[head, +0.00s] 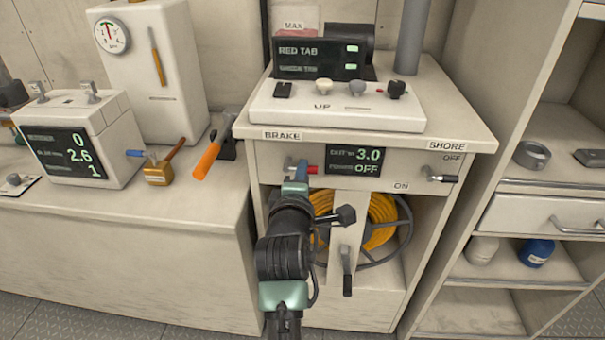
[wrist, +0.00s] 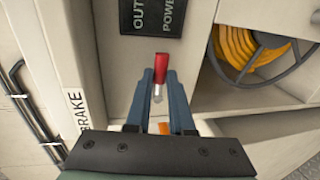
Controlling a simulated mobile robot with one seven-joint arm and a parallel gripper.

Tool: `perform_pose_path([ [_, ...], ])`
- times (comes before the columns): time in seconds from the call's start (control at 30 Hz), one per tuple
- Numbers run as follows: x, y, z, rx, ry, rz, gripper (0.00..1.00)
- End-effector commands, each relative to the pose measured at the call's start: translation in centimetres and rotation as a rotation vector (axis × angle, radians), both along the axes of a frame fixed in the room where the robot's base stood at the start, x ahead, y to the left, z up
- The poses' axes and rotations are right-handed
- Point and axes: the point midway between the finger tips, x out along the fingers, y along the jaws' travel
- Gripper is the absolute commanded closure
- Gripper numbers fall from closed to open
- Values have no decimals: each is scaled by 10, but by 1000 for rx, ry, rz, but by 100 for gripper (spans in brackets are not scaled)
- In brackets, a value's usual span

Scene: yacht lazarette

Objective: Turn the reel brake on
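The brake lever (head: 307,169) is a small metal lever with a red tip on the front panel, under the BRAKE label (head: 282,135). In the wrist view its red tip (wrist: 162,66) and pale metal stem show between my fingers. My gripper (head: 298,176) is at the lever, with its blue fingers (wrist: 160,82) close along both sides of it; they look shut on it. The display (head: 354,161) reads "3.0" above "OFF"; its row labels are hard to read. The cable reel (head: 383,222), wound with orange cable, sits in the open bay below, partly hidden by my arm.
A SHORE lever (head: 441,178), with OFF and ON labels, is at the panel's right. A crank handle (head: 346,270) hangs before the reel. A switch box (head: 336,112) stands on top. An orange-handled tool (head: 207,160) lies left. Shelves (head: 550,180) stand right.

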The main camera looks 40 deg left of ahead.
Motion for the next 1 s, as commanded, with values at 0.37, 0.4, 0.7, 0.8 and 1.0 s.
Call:
perform_pose_path([
  [0.37,0,0,0,0,0,0,49],
  [0.4,0,0,0,0,0,0,49],
  [0.7,-19,-12,5,2,1,-2,49],
  [0.8,-35,-22,9,3,3,-2,49],
  [1.0,-70,-43,16,3,4,-2,49],
])
